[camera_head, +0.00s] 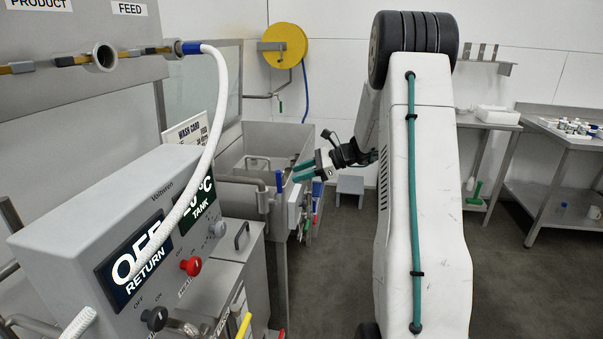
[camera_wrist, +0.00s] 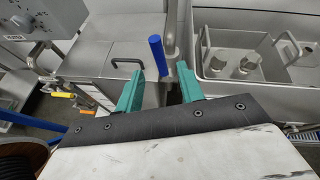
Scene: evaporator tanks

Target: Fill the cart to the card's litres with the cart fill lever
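A lever with a blue grip (camera_head: 279,182) stands upright at the near rim of a steel tub. It also shows in the wrist view (camera_wrist: 157,55), just beyond and between my fingertips. My gripper (camera_head: 300,171) is open, its teal fingers pointing left toward the blue grip. In the wrist view my gripper (camera_wrist: 159,72) has its fingers apart with nothing clasped; contact with the grip cannot be told. A card headed "WASH CARD FEED" (camera_head: 187,130) hangs behind the control box; its litres are not readable. I cannot tell which vessel is the cart.
A control box (camera_head: 110,215) shows "OFF RETURN" and a partly hidden "°C TANK" display. A white hose (camera_head: 222,90) arcs over it. The tub (camera_wrist: 225,85) holds metal cylinders. A yellow reel (camera_head: 285,46) hangs on the wall. Tables stand right; open floor lies between.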

